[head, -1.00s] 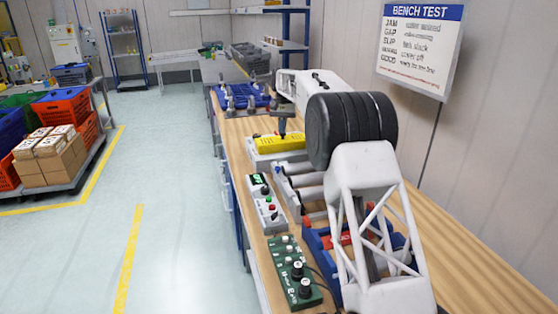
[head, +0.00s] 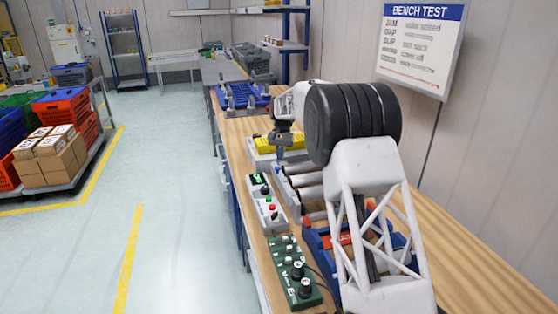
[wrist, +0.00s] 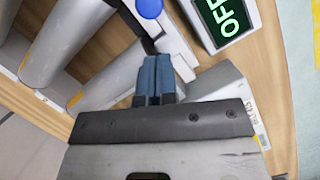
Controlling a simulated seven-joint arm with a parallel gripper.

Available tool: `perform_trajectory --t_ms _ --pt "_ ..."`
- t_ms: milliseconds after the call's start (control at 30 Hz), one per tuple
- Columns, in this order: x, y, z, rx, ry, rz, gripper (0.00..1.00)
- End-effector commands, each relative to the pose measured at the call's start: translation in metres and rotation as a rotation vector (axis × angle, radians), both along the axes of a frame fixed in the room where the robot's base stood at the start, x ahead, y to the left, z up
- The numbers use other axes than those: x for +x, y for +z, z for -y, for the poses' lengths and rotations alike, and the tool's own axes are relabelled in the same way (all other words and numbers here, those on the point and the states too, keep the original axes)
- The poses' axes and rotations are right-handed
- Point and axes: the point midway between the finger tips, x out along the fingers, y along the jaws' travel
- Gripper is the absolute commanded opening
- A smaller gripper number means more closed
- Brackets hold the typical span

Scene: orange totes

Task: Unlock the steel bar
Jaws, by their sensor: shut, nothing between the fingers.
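My gripper (head: 281,154) points down over the near side of the roller unit, in front of the yellow cover. In the wrist view its blue fingers (wrist: 155,75) are together with nothing between them. Past the fingertips lie a dark strip and a grey side rail (wrist: 178,45), with a round blue knob (wrist: 150,8) at the top edge. I cannot tell which part is the steel bar or whether the fingertips touch anything. Grey rollers (wrist: 92,20) lie to the left.
The yellow cover (head: 266,143) sits behind the rollers (head: 305,178). A blue rack (head: 240,97) is farther back. My arm hides much of the bench.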

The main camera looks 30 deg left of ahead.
Motion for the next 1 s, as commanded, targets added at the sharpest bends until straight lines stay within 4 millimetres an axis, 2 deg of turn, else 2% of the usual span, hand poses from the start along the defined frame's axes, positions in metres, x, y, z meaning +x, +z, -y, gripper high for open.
perform_trajectory --t_ms 300,1000 --pt "-0.024 -0.003 0.007 0.002 0.001 0.002 0.00" --pt "-0.031 -0.002 0.013 0.002 0.000 0.003 0.00"
